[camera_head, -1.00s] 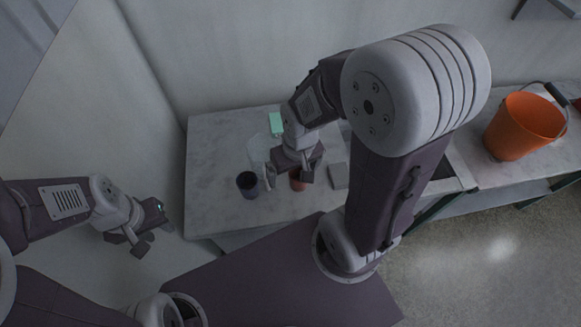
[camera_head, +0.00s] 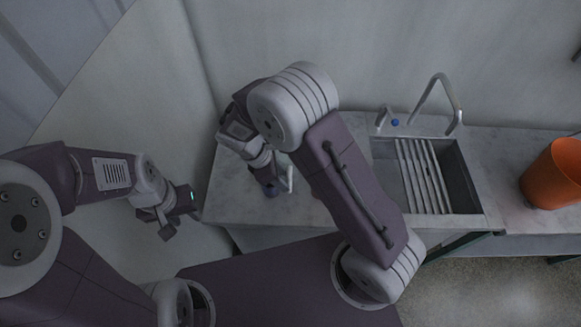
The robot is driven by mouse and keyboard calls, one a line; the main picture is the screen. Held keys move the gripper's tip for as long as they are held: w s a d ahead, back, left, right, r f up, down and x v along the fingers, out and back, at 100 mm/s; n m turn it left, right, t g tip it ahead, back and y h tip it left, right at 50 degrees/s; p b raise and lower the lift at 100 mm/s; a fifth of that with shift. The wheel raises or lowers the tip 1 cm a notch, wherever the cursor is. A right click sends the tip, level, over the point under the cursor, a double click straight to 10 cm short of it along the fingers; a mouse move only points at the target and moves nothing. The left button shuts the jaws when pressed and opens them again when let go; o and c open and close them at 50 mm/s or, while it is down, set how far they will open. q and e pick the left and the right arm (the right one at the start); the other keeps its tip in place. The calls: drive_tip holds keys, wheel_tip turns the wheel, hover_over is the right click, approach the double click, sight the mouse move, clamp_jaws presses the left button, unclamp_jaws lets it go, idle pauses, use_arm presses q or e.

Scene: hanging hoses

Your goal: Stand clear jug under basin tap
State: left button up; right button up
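The basin (camera_head: 462,187) is set into the marble counter right of the middle, with slats across part of it. Its curved metal tap (camera_head: 437,88) rises at the back edge and bends over toward the basin's right side. My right gripper (camera_head: 276,183) points down over the counter left of the basin; the arm covers much of that area, and I cannot tell how its fingers stand or whether they hold anything. I cannot make out the clear jug; it may be behind the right arm. My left gripper (camera_head: 182,225) is open and empty beyond the counter's left edge.
An orange bucket (camera_head: 553,175) stands on the counter at the far right. A small lever and a blue knob (camera_head: 395,122) sit left of the tap. The counter (camera_head: 225,200) is bare at its front left. The wall runs close behind.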

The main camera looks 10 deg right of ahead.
drive_tip(key=x, duration=0.5)
drive_tip(key=shift+d+f, duration=0.1)
drive_tip(key=shift+f, duration=0.3)
drive_tip(key=shift+s, duration=0.1)
clamp_jaws()
idle(0.9)
